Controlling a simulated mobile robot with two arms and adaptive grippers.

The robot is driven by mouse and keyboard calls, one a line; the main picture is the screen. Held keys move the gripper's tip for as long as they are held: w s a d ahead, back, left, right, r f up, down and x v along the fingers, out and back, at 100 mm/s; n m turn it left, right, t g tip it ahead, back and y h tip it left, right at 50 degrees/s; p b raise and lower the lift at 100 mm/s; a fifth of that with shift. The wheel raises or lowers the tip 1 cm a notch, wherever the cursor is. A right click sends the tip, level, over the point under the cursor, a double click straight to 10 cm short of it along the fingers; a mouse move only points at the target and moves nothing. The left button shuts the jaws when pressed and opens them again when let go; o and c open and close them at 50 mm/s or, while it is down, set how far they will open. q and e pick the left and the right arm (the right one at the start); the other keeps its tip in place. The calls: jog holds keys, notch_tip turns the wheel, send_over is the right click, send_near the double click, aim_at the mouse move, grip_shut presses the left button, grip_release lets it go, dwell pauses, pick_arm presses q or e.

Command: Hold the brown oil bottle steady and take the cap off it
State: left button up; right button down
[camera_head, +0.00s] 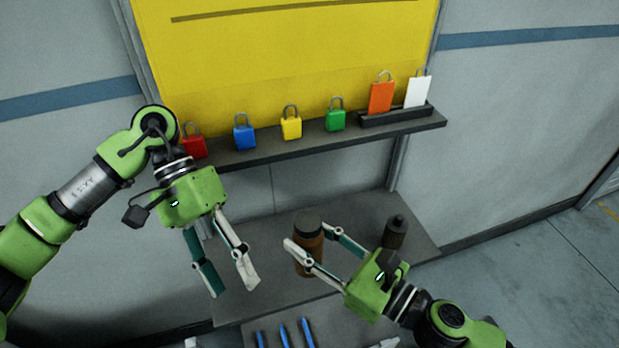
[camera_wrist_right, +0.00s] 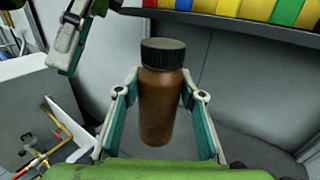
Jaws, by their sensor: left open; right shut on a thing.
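The brown oil bottle (camera_head: 308,256) stands upright on the grey lower shelf, with its dark ribbed cap (camera_head: 307,221) on top. In the right wrist view the bottle (camera_wrist_right: 158,105) is between my right fingers, and its black cap (camera_wrist_right: 163,53) is seated on the neck above them. My right gripper (camera_head: 308,240) is shut on the bottle's body, below the cap, coming from the right. My left gripper (camera_head: 232,285) is open and empty, to the left of the bottle and pointing down. It also shows at the upper left of the right wrist view (camera_wrist_right: 66,62).
A dark bottle with a narrow tip (camera_head: 396,232) stands on the shelf (camera_head: 270,290), right of the brown bottle, behind my right gripper. An upper ledge (camera_head: 300,146) holds several coloured padlocks and two tags. Blue items (camera_head: 284,335) lie at the front. The shelf's left part is clear.

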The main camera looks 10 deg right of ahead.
aim_at(310, 222)
pick_arm(q)
jog(key=w+d+r+m+t+y, duration=0.1)
jog(key=w+d+r+m+t, duration=0.1)
jog(key=d+r, duration=0.2)
jog(key=w+d+r+m+t+y, duration=0.2)
jog(key=d+r+t, duration=0.1)
jog(key=d+r, duration=0.1)
jog(key=w+d+r+m+t+y, duration=0.1)
jog(key=w+d+r+m+t, duration=0.1)
jog(key=d+r, duration=0.2)
jog(key=shift+d+r+m+t, duration=0.15)
jog(key=shift+d+r+m, duration=0.05)
jog(key=shift+d, duration=0.3)
jog(key=shift+d+r+m+t, duration=0.15)
jog(key=shift+d+r+m, duration=0.05)
jog(key=shift+d, duration=0.25)
jog(key=shift+w+f, duration=0.1)
jog(key=shift+f, duration=3.8)
jog(key=c, duration=1.1)
